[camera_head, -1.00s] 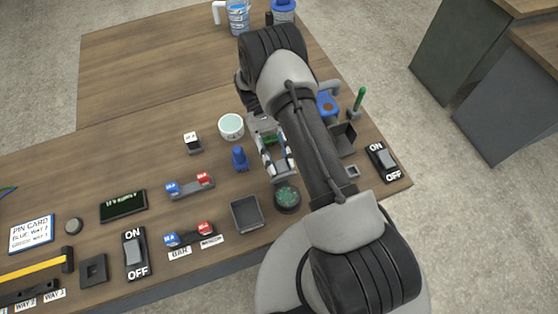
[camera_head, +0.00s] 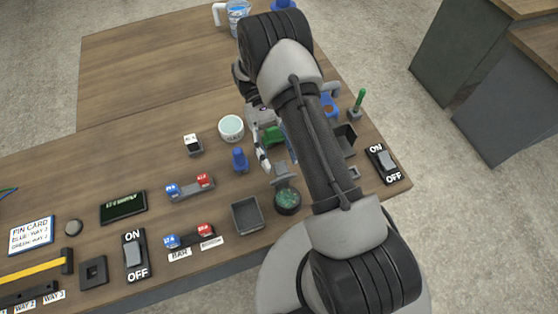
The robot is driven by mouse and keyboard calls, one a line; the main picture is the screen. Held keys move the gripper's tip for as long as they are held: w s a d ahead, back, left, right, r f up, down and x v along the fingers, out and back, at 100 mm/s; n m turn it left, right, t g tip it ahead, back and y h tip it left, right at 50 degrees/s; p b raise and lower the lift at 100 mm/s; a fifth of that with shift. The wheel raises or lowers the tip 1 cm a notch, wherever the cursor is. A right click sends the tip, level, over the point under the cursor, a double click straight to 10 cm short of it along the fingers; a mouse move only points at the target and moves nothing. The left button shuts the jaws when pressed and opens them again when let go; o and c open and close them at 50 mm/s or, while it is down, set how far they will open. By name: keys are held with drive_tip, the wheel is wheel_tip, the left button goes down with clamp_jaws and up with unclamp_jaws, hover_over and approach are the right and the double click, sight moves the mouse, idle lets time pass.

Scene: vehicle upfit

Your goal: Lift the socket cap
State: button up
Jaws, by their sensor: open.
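My gripper (camera_head: 276,156) hangs over the table's right half, partly hidden behind my arm. It is open. Its pale left finger points down beside a green part (camera_head: 273,136); the other finger is mostly hidden. Just below the fingers in the picture, a small grey flap-like piece (camera_head: 281,173) stands behind a round dark dish (camera_head: 287,202) with green contents. I cannot tell for sure which part is the socket cap, or whether a finger touches the grey piece.
A blue upright part (camera_head: 239,160) and a white cup (camera_head: 231,128) stand left of the gripper. A square grey tray (camera_head: 247,215) is left of the dish. An ON/OFF switch (camera_head: 383,162) is at the right edge. The table's far left part is clear.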

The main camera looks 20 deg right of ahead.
drive_tip(key=shift+r, duration=2.8)
